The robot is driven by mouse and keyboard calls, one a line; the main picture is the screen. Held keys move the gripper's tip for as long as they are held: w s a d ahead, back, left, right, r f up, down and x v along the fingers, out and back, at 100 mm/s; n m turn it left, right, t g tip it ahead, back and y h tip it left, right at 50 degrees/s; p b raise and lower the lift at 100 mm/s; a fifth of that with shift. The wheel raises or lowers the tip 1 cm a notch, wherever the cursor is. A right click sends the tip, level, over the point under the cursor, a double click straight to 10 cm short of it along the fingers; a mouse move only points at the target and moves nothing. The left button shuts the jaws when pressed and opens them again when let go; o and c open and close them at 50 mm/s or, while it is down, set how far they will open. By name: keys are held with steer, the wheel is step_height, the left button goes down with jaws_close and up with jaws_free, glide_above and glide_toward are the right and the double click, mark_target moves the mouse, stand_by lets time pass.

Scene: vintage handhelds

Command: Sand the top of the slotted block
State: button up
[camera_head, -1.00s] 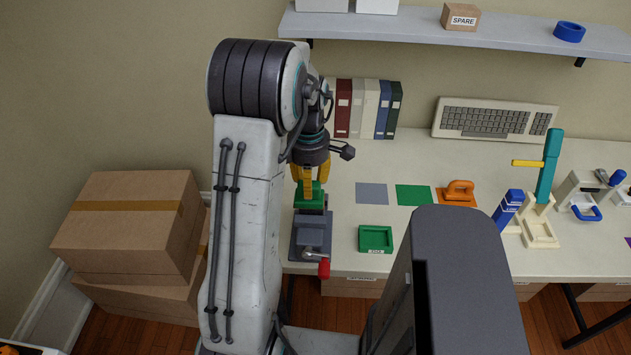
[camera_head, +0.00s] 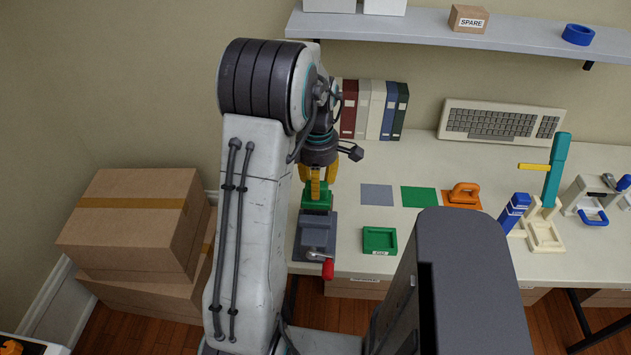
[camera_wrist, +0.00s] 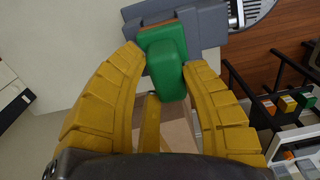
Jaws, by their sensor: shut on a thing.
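My gripper (camera_head: 317,182) points down over the back of the grey vise (camera_head: 316,240) at the table's left end. Its yellow fingers are shut on a green sanding tool with a rounded handle (camera_head: 316,203). In the wrist view the green handle (camera_wrist: 171,72) lies between the fingertips, with a wider green base behind it. A thin brown edge shows along that base, beside the grey vise (camera_wrist: 212,30). I cannot make out the slotted block; the tool and vise hide where it may be. Whether the tool touches it cannot be told.
A grey mat (camera_head: 376,195) and a green mat (camera_head: 420,197) lie bare. An orange handled tool (camera_head: 464,193) sits on an orange mat. A green tray (camera_head: 379,240) is right of the vise, whose red handle (camera_head: 328,270) juts forward. Binders (camera_head: 375,112) stand behind.

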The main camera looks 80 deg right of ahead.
steer(key=shift+r+p, duration=2.35)
steer(key=shift+r, duration=0.7)
